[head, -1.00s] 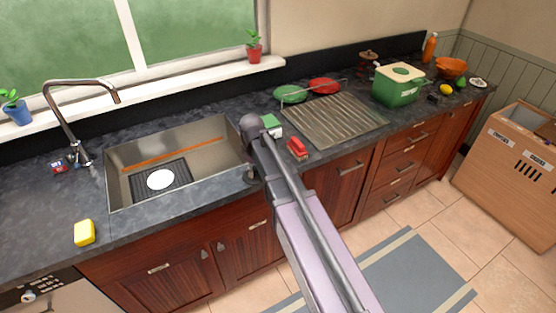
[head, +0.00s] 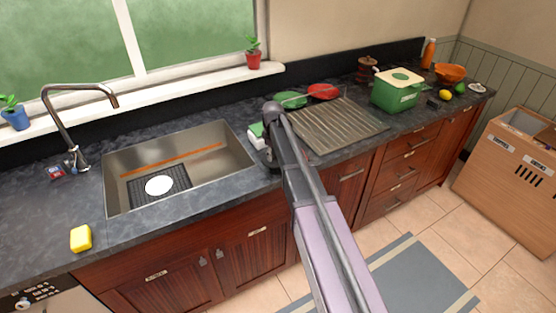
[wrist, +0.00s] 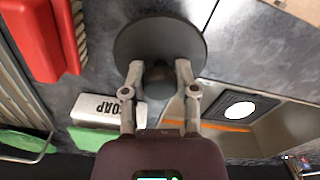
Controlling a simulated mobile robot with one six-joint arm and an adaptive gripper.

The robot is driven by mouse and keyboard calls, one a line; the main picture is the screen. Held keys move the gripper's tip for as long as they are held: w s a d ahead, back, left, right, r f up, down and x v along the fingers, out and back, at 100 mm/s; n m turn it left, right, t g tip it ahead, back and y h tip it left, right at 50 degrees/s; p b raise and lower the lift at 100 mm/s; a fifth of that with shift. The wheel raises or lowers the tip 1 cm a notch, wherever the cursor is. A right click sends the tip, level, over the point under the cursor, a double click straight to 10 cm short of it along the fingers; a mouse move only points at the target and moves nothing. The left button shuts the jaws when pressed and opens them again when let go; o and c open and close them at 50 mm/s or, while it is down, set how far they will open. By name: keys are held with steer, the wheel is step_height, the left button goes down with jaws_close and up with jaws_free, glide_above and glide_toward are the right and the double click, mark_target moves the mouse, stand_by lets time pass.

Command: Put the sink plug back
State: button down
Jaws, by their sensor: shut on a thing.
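The sink plug (wrist: 150,42) is a dark grey round disc with a central knob, seen in the wrist view. My gripper (wrist: 158,80) is shut on the plug's knob, with a finger on each side. The plug is over the dark worktop beside the sink; I cannot tell if it touches it. In the head view my arm mostly hides the gripper and plug. The steel sink (head: 225,145) is left of my arm, with a black mat (head: 178,180) and a white disc (head: 159,185) on its floor. The sink also shows right in the wrist view (wrist: 285,125).
A soap box (wrist: 108,110) and a red item (wrist: 40,35) lie close to the plug. A tap (head: 70,125) stands at the sink's back left. A yellow sponge (head: 81,238) lies front left. The draining board (head: 340,125) is to the right.

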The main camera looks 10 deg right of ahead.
steer(key=shift+w+d, duration=0.2)
steer(key=shift+w, duration=0.05)
steer(key=shift+w, duration=0.1)
steer(key=shift+w+d, duration=0.2)
steer(key=shift+w+d+f+b, duration=0.2)
steer(key=shift+w+f+b, duration=0.05)
steer(key=shift+f+b, duration=1.6)
steer(key=shift+f, duration=0.15)
steer(key=shift+c, duration=2)
jaws_free()
